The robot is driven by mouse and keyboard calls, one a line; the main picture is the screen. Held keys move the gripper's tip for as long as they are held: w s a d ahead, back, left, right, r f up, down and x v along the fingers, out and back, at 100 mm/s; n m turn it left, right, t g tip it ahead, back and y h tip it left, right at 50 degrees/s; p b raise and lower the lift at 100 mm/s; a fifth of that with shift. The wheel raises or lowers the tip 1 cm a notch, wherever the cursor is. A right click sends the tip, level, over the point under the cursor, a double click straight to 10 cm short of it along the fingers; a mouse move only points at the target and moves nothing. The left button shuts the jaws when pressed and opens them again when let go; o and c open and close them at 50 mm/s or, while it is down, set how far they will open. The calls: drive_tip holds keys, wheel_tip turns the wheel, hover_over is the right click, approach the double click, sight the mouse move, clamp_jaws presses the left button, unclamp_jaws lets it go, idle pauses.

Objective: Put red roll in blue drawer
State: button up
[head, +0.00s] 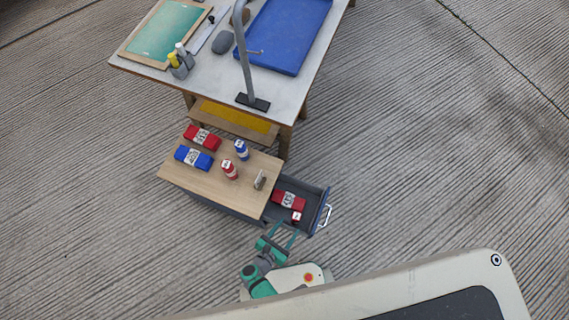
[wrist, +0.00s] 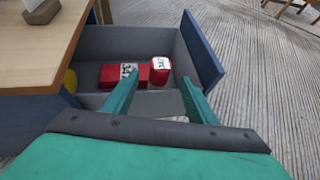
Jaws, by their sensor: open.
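The blue drawer (head: 322,211) is pulled out of the wooden-topped cabinet; its blue front also shows in the wrist view (wrist: 203,50). Inside the grey interior are a red pack with a white-and-black label (wrist: 112,76) and a small red roll with a white label (wrist: 160,72), side by side. The roll also shows in the head view (head: 296,217). Another red roll (head: 229,171) stands on the cabinet top. My gripper (wrist: 160,80) is open, its green fingers reaching over the drawer's near side, with the roll seen between them. Nothing is held.
The cabinet top (head: 215,190) also carries a red pack (head: 202,137), a blue pack (head: 194,157), a blue roll (head: 241,150) and a small grey-brown object (head: 259,180). A white table (head: 205,75) stands behind. The floor right of the drawer is clear.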

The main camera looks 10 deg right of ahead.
drive_tip(key=s+a+m+g+y, duration=0.2)
drive_tip(key=s+m+y, duration=0.1)
drive_tip(key=s+m, duration=0.3)
drive_tip(key=s+a+r+m+t+y, duration=0.1)
drive_tip(key=s+a+r+m+y, duration=0.25)
drive_tip(key=r+m, duration=0.4)
drive_tip(key=w+r+m+t, duration=0.1)
drive_tip(key=r+m, duration=0.3)
drive_tip(key=r, duration=0.8)
drive_tip(key=w+r+m+t+y, duration=0.1)
drive_tip(key=r+m+t, duration=0.3)
drive_tip(key=r, duration=0.8)
drive_tip(key=w+r+m+t+y, duration=0.1)
drive_tip(key=w+r+m+t, duration=0.2)
drive_tip(key=r, duration=0.9)
drive_tip(key=shift+d+r+m, duration=0.4)
drive_tip(key=shift+m, duration=0.75)
drive_tip(key=c, duration=0.5)
drive_tip(key=shift+c, duration=0.2)
